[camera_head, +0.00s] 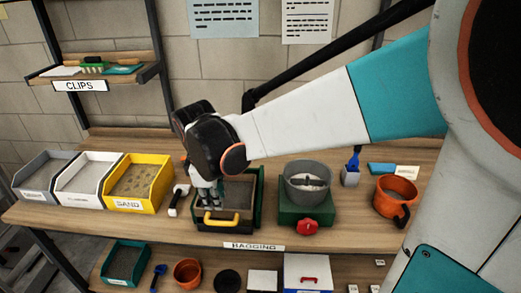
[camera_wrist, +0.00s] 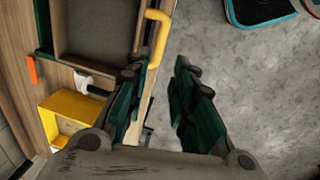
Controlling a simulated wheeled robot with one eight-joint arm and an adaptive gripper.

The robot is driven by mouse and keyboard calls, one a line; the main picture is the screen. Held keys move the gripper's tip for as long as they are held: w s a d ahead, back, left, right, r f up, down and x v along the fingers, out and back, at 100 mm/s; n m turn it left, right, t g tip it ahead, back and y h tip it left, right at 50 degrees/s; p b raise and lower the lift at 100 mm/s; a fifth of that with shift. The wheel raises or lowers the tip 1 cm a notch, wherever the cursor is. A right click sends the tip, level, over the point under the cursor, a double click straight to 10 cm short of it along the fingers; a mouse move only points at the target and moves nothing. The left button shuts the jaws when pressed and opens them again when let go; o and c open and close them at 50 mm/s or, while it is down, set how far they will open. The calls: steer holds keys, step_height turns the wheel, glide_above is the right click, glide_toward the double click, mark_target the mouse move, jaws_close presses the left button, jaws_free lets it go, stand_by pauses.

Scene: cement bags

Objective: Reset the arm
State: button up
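My arm reaches in from the right in the head view and bends down over the workbench. My gripper (camera_head: 207,196) points down near the front of a dark tray with a green frame and yellow handle (camera_head: 222,222). The yellow handle (camera_wrist: 158,38) is just beyond the left finger in that view. I see nothing held. The gripper hides part of the tray in the head view.
Grey, white and yellow SAND bins (camera_head: 138,185) stand at the left. A grey pot on a green scale-like base (camera_head: 305,212) and an orange pot (camera_head: 397,197) are at the right. A CLIPS shelf (camera_head: 100,73) hangs behind. A lower shelf holds several items.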

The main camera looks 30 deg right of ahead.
steer(key=shift+s, duration=0.25)
steer(key=s+d+m+t+y+b, duration=0.1)
steer(key=s+m+t+b, duration=0.3)
steer(key=s+m, duration=0.7)
steer(key=shift+s+d+r+t+b, duration=0.15)
steer(key=shift+s+r+t+b, duration=0.2)
steer(key=shift+s+t, duration=0.6)
steer(key=shift+r+g, duration=0.1)
steer(key=shift+g, duration=0.15)
